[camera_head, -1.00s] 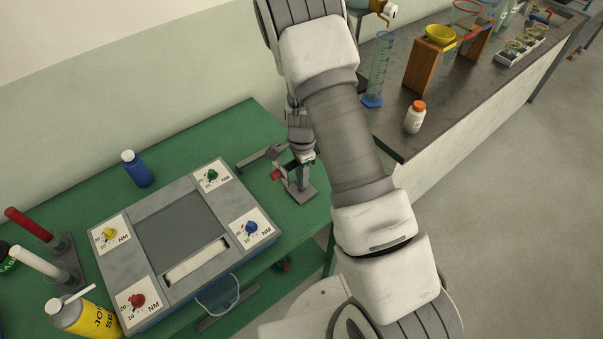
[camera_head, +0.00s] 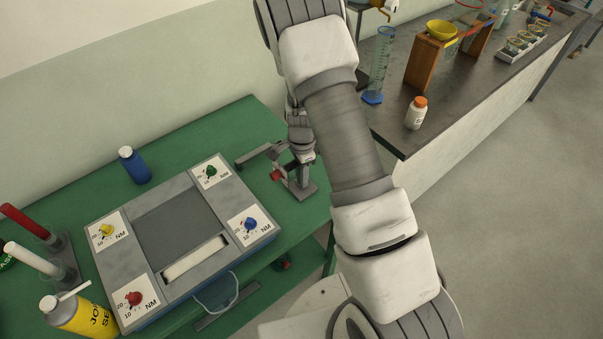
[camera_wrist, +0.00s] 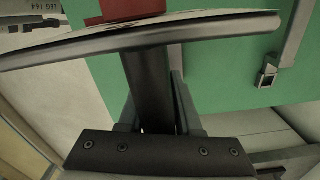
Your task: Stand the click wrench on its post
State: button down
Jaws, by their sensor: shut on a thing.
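My gripper (camera_head: 301,158) is low over the right end of the green bench, partly covered by my forearm. In the wrist view its fingers (camera_wrist: 155,112) are shut on a dark round shaft (camera_wrist: 148,75), which I take to be the click wrench. Across the shaft's far end is a thin, pale-edged plate with a red part (camera_wrist: 130,10) beyond it. In the head view a small red part (camera_head: 277,175) shows beside the gripper. A grey upright with a flat foot (camera_head: 301,191) stands below the gripper; I cannot tell whether the wrench touches it.
A grey panel box (camera_head: 180,225) with coloured knobs stands left of the gripper. A grey bar (camera_head: 258,154) lies behind it. A blue bottle (camera_head: 135,167) is at the back. The bench's right edge is close; a dark counter (camera_head: 400,138) lies beyond.

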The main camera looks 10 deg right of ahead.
jog(key=shift+f, duration=0.2)
jog(key=c, duration=0.5)
grip_release()
